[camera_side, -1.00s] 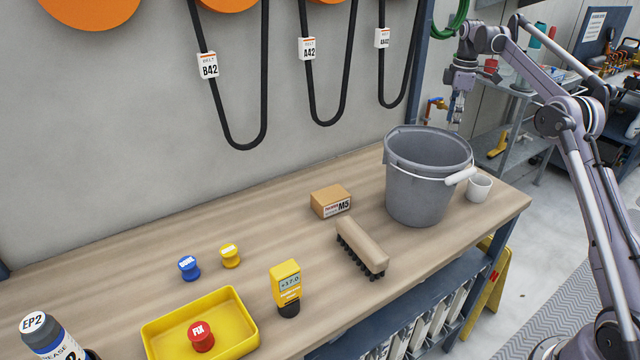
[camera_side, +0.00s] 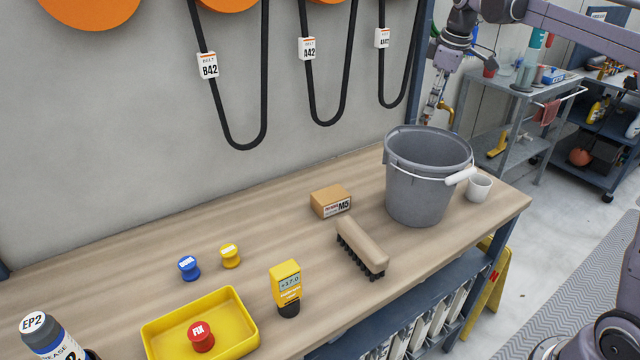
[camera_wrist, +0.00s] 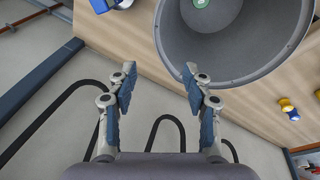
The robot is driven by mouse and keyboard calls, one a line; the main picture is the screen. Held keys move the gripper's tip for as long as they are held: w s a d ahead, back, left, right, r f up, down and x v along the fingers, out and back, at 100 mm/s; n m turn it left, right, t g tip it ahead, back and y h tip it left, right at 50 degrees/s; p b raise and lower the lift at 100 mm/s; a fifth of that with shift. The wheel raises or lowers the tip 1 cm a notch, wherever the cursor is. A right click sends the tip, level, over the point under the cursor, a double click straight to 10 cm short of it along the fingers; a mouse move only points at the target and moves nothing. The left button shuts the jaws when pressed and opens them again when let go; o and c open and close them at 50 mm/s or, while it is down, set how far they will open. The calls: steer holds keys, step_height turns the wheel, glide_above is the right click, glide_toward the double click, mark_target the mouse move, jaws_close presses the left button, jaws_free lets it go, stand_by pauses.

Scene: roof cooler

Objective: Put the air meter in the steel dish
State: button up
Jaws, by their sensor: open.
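A yellow handheld meter (camera_side: 287,287) with a small display reading about +37.0 and a dark base stands upright on the bench near its front edge. I take it to be the air meter. I see no dish that is clearly steel; a yellow tray (camera_side: 236,321) at the front holds a red FIX knob (camera_side: 201,337). My gripper (camera_side: 431,112) hangs above and behind the grey bucket (camera_side: 418,193), well away from the meter. In the wrist view my gripper (camera_wrist: 158,80) is open with nothing between its fingers.
The bucket stands at the bench's right, with a white mug (camera_side: 479,188) beside it. A green round thing (camera_wrist: 201,3) shows inside the bucket. A brush (camera_side: 361,246), an M5 box (camera_side: 331,201), blue (camera_side: 189,267) and yellow (camera_side: 230,256) knobs and a grease bottle (camera_side: 50,337) share the bench.

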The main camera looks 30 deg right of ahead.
steer(key=s+a+f+m+t, duration=0.2)
steer(key=s+a, duration=0.8)
steer(key=s+a+f+m+t, duration=0.2)
steer(key=s+a+f+m, duration=0.1)
steer(key=s+a+f, duration=0.4)
steer(key=s+f, duration=0.3)
steer(key=s, duration=0.2)
steer(key=shift+s+a+m+t+y, duration=0.25)
steer(key=shift+a+m+t+y, duration=0.05)
steer(key=shift+a+t+y, duration=0.1)
